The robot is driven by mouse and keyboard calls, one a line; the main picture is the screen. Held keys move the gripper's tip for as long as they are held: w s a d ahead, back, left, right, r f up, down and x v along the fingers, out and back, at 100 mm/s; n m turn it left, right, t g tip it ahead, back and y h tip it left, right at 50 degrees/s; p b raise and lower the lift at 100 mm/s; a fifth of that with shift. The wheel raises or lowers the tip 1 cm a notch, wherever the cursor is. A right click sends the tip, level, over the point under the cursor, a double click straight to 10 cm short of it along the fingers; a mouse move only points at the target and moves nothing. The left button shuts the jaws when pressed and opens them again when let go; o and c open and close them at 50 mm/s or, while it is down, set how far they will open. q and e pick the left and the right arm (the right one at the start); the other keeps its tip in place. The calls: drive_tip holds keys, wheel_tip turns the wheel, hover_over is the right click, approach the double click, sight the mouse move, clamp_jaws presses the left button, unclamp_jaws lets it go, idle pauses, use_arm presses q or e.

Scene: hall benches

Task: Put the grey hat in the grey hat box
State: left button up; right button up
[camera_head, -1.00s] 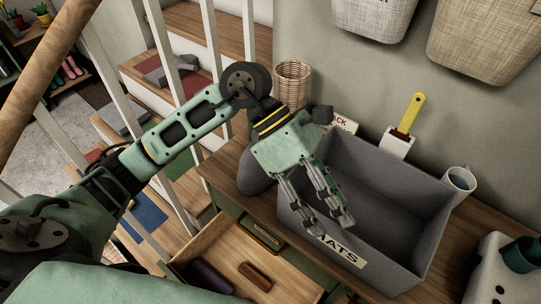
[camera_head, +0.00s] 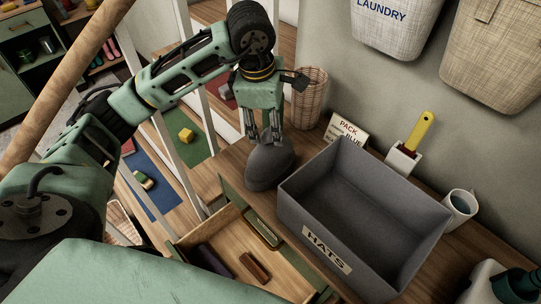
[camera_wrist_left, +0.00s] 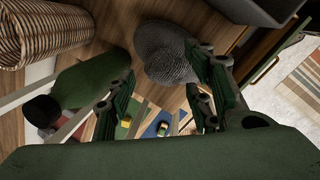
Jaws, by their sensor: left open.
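The grey hat (camera_head: 268,168) is a rounded, dark grey shape on the wooden bench top, just left of the box. In the left wrist view the hat (camera_wrist_left: 170,52) shows knitted texture, beyond and between the fingers. My left gripper (camera_head: 263,140) points down at the hat's top, open; I cannot tell whether the fingertips touch it. The gripper (camera_wrist_left: 160,100) also shows in the wrist view, its fingers apart. The grey hat box (camera_head: 418,206), labelled HATS, stands open and empty on the bench. My right gripper is out of view.
A wicker basket (camera_head: 310,98) stands behind the hat. A PACK sign (camera_head: 346,132), a yellow-handled brush in a white holder (camera_head: 403,157) and a mug (camera_head: 459,206) stand behind the box. An open drawer (camera_head: 222,232) holding dark items juts out in front. White railings rise at left.

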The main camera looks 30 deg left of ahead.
use_arm(q)
drive_tip(key=shift+w+f, duration=0.15)
drive_tip(key=shift+f, duration=0.8)
clamp_jaws()
